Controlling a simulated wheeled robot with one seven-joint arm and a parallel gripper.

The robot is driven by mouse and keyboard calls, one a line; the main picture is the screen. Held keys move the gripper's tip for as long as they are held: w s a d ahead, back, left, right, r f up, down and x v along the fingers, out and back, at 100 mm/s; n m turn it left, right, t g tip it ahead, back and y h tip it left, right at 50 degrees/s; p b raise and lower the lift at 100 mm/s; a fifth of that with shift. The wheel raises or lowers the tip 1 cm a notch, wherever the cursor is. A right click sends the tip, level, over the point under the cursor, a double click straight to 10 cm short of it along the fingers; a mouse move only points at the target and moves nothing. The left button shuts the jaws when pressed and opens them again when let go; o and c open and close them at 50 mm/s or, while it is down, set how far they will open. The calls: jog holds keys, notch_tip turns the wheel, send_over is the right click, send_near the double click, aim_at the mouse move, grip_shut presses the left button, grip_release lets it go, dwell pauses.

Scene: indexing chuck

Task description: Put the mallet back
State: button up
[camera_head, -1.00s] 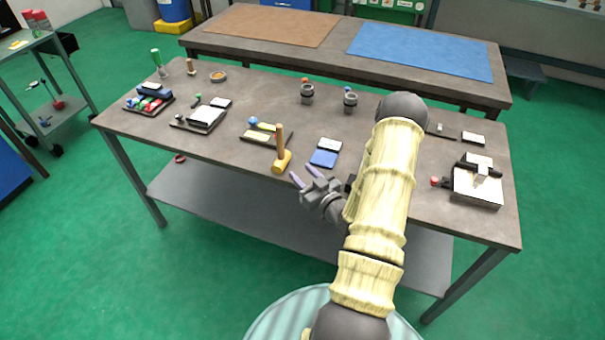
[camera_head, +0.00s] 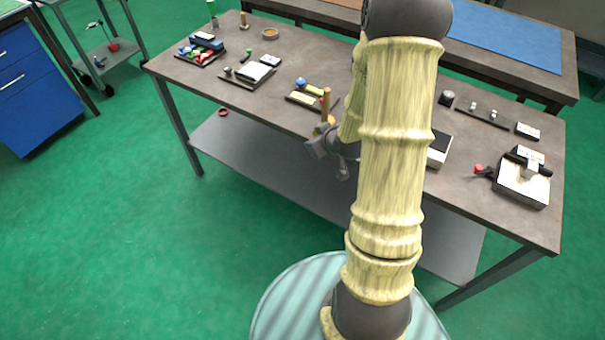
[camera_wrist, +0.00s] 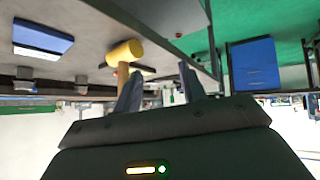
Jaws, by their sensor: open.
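The mallet stands head down near the table's front edge, its wooden handle (camera_head: 326,100) upright and its yellow head partly hidden by my arm. In the wrist view, which is upside down, the yellow mallet head (camera_wrist: 124,52) and part of the handle show beyond the left finger. My gripper (camera_wrist: 162,86) is open, with nothing seen between its fingers. In the head view my gripper (camera_head: 327,145) is at the table's front edge, close in front of the mallet; its fingertips are hard to make out. I cannot tell whether it touches the mallet.
A tray with a blue-topped item (camera_head: 301,84) lies just behind the mallet. Left are a dark tray (camera_head: 247,74) and a tray of coloured parts (camera_head: 201,52). Right is a vise-like fixture (camera_head: 523,180). My arm hides the table's middle.

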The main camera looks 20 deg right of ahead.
jog(key=s+a+r+m+g, duration=0.1)
jog(key=s+a+r+g, duration=0.2)
jog(key=s, duration=0.5)
jog(key=s+a+r+m+g, duration=0.1)
jog(key=s+a+r+g, duration=0.2)
jog(key=s+a+r, duration=0.3)
jog(key=shift+s+a+m+g, duration=0.3)
jog(key=shift+s+a+m, duration=0.1)
jog(key=shift+s+a, duration=0.6)
jog(key=shift+d, duration=0.1)
jog(key=shift+c, duration=0.5)
